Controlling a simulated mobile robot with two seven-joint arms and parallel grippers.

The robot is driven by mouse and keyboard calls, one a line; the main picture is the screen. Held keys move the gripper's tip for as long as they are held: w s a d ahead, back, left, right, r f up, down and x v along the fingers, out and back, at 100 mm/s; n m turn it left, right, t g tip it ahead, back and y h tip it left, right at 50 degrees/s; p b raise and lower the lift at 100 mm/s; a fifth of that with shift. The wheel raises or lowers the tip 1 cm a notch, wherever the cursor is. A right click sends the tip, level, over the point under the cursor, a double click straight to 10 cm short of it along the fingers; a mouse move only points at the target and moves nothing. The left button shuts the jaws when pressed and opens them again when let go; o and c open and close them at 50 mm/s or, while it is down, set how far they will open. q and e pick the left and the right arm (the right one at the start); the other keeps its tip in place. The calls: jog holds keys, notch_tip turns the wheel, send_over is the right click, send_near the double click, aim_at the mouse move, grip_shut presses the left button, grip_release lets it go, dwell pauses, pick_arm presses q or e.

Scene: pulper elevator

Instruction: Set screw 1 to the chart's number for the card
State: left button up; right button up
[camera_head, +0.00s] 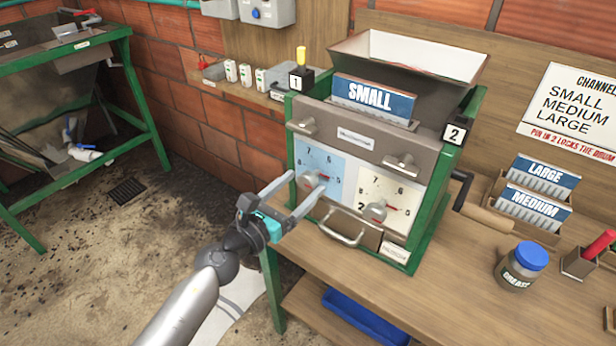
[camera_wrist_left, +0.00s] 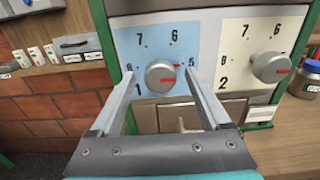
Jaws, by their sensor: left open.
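Screw 1 is the grey knob (camera_head: 309,181) on the pulper's blue dial plate (camera_head: 334,167). In the left wrist view the knob (camera_wrist_left: 160,75) has a red mark pointing right, toward the 5. My left gripper (camera_head: 305,181) is open, its fingertips on either side of the knob; I cannot tell whether they touch it. It also shows in the left wrist view (camera_wrist_left: 159,74). A blue SMALL card (camera_head: 373,97) stands in front of the hopper. The wall chart (camera_head: 575,105) lists SMALL, MEDIUM and LARGE; its right part is cut off, and no numbers show.
A second knob (camera_head: 375,211) sits on the cream dial to the right. A metal handle (camera_head: 342,232) is below the dials. LARGE (camera_head: 545,172) and MEDIUM (camera_head: 536,204) cards stand in a wooden rack at right. A grease jar (camera_head: 521,267) stands on the bench.

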aim_at(304, 183)
pick_arm(q)
jog(key=shift+x, duration=1.55)
grip_shut()
